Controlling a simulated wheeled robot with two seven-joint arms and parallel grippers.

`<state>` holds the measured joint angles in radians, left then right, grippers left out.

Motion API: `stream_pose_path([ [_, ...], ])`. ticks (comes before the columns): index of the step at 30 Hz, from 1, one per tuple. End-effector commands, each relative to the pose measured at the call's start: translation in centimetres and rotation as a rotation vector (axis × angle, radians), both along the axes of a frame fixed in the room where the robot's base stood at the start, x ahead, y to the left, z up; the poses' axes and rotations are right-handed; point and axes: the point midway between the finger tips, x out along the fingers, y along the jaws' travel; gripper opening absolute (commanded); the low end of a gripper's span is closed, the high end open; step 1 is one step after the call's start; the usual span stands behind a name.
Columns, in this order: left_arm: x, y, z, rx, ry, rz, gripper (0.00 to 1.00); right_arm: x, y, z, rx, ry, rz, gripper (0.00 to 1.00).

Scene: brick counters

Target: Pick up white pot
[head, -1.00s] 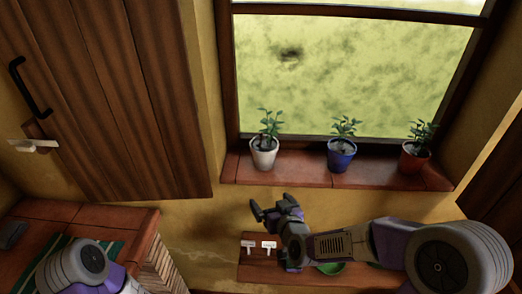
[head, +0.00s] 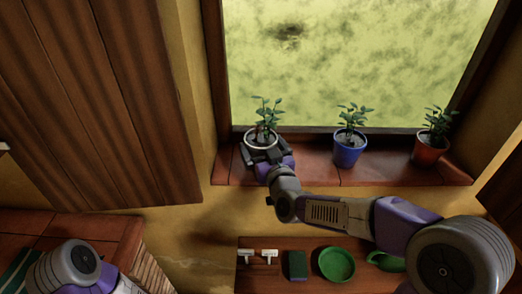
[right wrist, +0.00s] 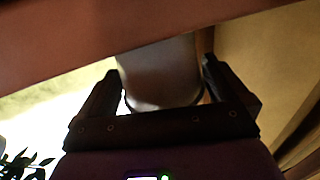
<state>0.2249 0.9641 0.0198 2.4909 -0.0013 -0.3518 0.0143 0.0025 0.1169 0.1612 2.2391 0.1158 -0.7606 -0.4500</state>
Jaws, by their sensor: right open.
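The white pot (head: 262,138) with a leafy green plant stands on the brick window sill at the left, partly hidden by my right gripper. My right gripper (head: 264,154) is at the pot's near side, its fingers spread to either side of it. In the right wrist view the white pot (right wrist: 160,75) sits between the two open fingers (right wrist: 157,90), with small gaps visible beside it. My left gripper is not in view; only part of my left arm shows at the lower left of the head view.
A blue pot (head: 349,149) and a red pot (head: 430,149) with plants stand to the right on the sill (head: 310,174). A lower shelf holds a green bowl (head: 337,264) and a dark green block (head: 297,265). A wooden door (head: 95,100) is at the left.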

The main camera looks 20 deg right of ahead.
Motion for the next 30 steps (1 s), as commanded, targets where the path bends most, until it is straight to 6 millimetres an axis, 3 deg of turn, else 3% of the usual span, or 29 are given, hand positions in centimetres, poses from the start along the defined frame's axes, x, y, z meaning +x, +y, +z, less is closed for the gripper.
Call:
stream_pose_path([
  [3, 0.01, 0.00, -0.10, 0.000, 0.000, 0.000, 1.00, 0.98, 0.10, -0.03, 0.001, 0.000, 0.001, 1.00],
  [11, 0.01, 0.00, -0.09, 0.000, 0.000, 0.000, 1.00, 1.12, 0.13, -0.01, 0.001, 0.001, 0.001, 0.98],
  [23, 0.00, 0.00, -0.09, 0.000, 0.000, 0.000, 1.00, 1.11, 0.14, 0.20, 0.001, -0.005, 0.001, 0.37],
  [30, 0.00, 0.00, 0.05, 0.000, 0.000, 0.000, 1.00, 1.11, 0.14, 0.51, 0.001, -0.005, 0.001, 0.34],
])
